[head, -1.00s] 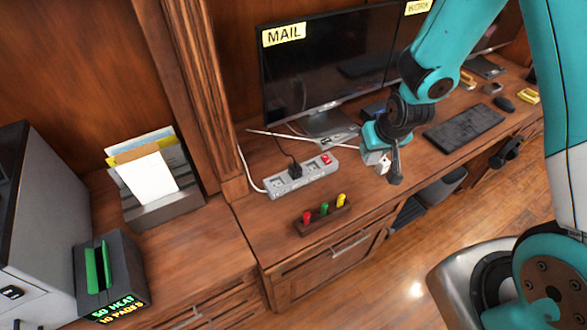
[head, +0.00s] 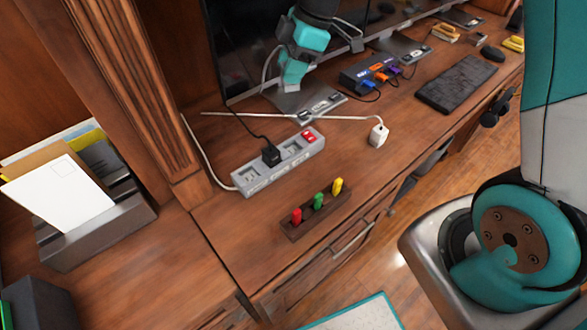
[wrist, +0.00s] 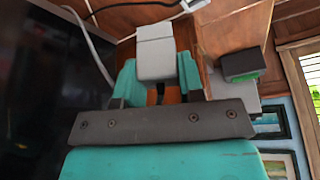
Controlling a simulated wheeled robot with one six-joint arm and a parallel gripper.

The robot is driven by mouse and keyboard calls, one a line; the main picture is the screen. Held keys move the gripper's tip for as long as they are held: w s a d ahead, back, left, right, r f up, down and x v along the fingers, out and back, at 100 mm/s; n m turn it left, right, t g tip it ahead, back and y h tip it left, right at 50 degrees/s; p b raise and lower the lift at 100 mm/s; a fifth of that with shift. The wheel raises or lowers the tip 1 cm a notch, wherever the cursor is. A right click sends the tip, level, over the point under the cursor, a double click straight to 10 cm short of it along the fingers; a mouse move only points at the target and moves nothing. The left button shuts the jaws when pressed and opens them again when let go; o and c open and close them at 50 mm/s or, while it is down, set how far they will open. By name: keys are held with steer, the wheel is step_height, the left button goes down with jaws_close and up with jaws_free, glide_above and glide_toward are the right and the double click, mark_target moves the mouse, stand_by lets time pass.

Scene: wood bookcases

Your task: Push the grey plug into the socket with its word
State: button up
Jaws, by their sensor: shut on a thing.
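My gripper (head: 292,74) is raised in front of the left monitor, above and behind the power strip. In the wrist view its teal fingers are shut on a light grey plug (wrist: 155,52). A grey cable hangs near the gripper. The grey power strip (head: 262,180) lies on the desk with a black plug (head: 270,156) in its middle part, open sockets on both sides of that plug, and a red switch (head: 309,137) at the far right end. I cannot read words at the sockets.
A white plug (head: 378,136) on a white cable lies right of the strip. A wooden rack (head: 300,232) with red, green and yellow pegs stands in front. A hub (head: 368,76) with coloured plugs and a keyboard (head: 457,84) are to the right. A letter holder (head: 100,235) stands left.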

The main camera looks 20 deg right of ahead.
steer(key=n, duration=0.1)
steer(key=n+g+b, duration=0.1)
steer(key=n, duration=0.1)
steer(key=s+r+n+b, duration=0.1)
steer(key=shift+a+n+g, duration=0.15)
steer(key=shift+n+g, duration=0.25)
steer(key=shift+s+f, duration=0.15)
steer(key=shift+f, duration=0.15)
glide_above(293, 151)
step_height(293, 151, down, 19)
steer(key=shift+f, duration=0.1)
steer(key=o, duration=0.9)
